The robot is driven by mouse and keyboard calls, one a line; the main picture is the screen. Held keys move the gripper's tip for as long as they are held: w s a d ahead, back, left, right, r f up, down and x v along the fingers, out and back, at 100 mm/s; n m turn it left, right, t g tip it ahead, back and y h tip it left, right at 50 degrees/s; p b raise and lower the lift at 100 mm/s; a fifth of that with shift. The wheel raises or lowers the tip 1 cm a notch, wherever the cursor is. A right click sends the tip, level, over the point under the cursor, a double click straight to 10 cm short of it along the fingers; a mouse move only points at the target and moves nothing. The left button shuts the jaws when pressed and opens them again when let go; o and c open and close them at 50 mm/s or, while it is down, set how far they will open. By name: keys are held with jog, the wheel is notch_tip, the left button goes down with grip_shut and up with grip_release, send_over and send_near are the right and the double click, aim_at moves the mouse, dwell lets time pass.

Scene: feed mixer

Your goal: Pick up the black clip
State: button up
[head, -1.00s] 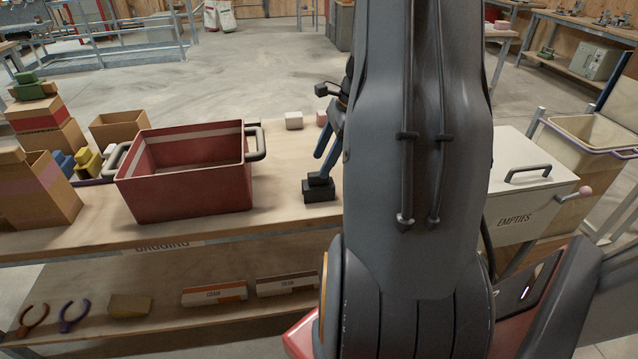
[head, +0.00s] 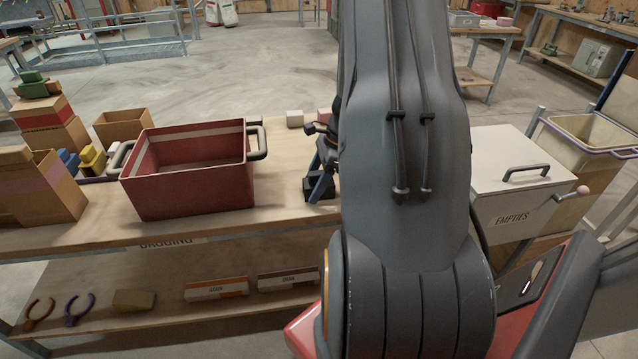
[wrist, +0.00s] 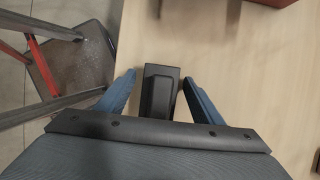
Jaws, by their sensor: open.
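The black clip (head: 313,183) is on the wooden bench top, just left of my arm and right of the red crate. In the head view, a blue finger of my gripper (head: 322,180) and my arm partly cover it. In the wrist view, the black clip (wrist: 160,92) stands between the two blue fingers of my gripper (wrist: 158,77). The fingers are open, one on each side of it. I see a narrow gap on both sides near the tips; contact lower down is hidden.
A red crate (head: 190,190) with grey handles stands left of the clip. Two small blocks, one white (head: 295,118), lie behind. A white bin marked EMPTIES (head: 510,190) is right of my arm. In the wrist view, the bench edge runs close left of the clip.

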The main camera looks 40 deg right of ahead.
jog(key=c, duration=1.1)
jog(key=shift+r, duration=0.1)
